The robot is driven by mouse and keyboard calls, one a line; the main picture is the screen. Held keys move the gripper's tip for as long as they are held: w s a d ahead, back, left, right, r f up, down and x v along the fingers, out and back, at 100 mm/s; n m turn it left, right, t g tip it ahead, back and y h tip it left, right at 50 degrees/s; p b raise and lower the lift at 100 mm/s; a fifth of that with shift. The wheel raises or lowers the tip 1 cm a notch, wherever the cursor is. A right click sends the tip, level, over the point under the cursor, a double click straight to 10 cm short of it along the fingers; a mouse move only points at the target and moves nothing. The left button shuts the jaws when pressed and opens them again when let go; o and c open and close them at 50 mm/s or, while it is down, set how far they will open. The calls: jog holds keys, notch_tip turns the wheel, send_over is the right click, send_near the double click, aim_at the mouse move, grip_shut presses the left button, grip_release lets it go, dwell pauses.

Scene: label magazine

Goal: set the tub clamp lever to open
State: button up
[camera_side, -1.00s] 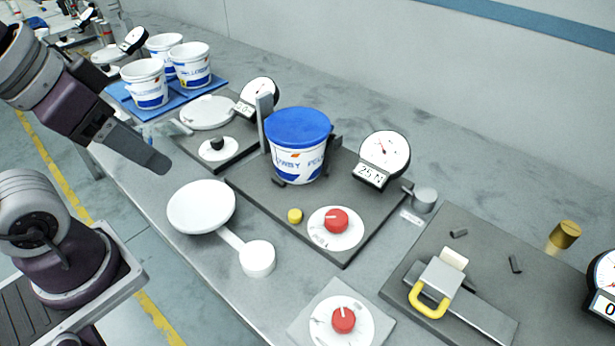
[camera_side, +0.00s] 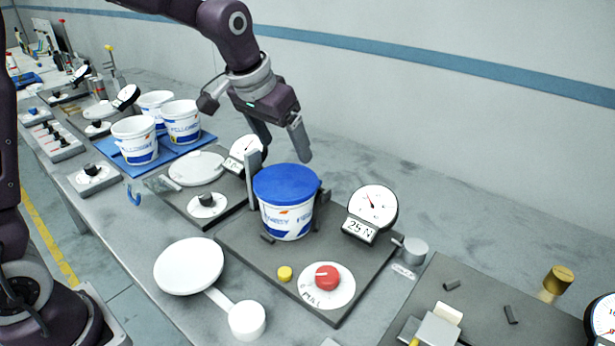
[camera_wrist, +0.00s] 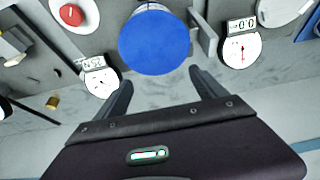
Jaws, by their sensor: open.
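The tub (camera_side: 287,222), white with blue print and a blue lid, stands upright on a dark plate (camera_side: 340,300). A grey upright post (camera_side: 252,178) is at its left and a dark block at its right, apparently the clamp. A gauge (camera_side: 372,208) reading 25 N stands to its right. A red knob (camera_side: 327,277) on a white dial is at the plate's front; I cannot tell whether it is the clamp lever. My gripper (camera_side: 285,153) is open and empty, above and behind the tub. In the wrist view the blue lid (camera_wrist: 154,42) is beyond the fingers.
Several white tubs (camera_side: 135,142) stand on a blue mat at the left. A second plate with a gauge (camera_side: 245,152) and black knob (camera_side: 207,200) is beside the tub. A round white pan (camera_side: 188,266) is in front. A yellow-handled fixture and brass cylinder (camera_side: 557,280) are at the right.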

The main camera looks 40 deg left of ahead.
aim_at(309, 172)
jog(key=w+f, duration=0.4)
jog(key=shift+w, duration=0.35)
jog(key=x, duration=0.7)
jog(key=shift+w+f, duration=0.1)
jog(key=shift+f, duration=0.15)
jog(key=shift+c, duration=0.4)
grip_shut()
